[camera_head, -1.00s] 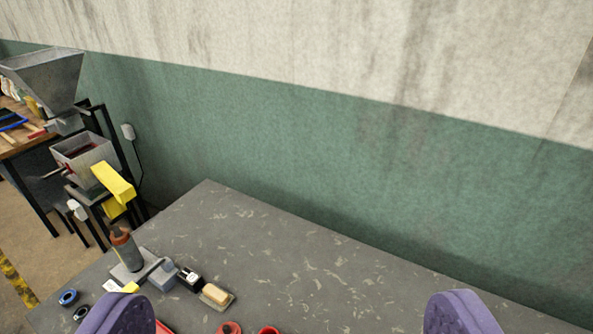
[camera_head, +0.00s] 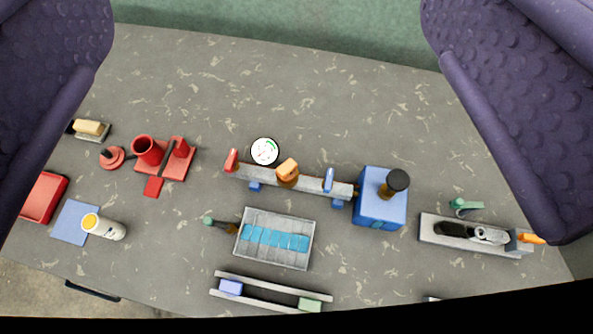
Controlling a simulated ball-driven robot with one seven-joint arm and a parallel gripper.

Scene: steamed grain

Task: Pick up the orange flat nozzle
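My gripper (camera_head: 280,205) is open, with its two purple, dimpled fingers far apart at the left and right edges of the view. Nothing is held between them. A small flat orange piece (camera_head: 531,238) sticks out at the right end of a grey block device, close beside the right finger's tip in the picture; it looks like the orange flat nozzle. Another orange part (camera_head: 287,171), rounder and upright, sits on a grey rail near the middle. I cannot tell for certain which is the nozzle.
The grey tabletop (camera_head: 330,95) is bare toward the green wall. It holds a blue box (camera_head: 381,198) with a dark knob, a round gauge (camera_head: 265,151), a grey tray (camera_head: 246,260), red fixtures (camera_head: 176,163), a white bottle (camera_head: 106,228) and a grey block device (camera_head: 430,229).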

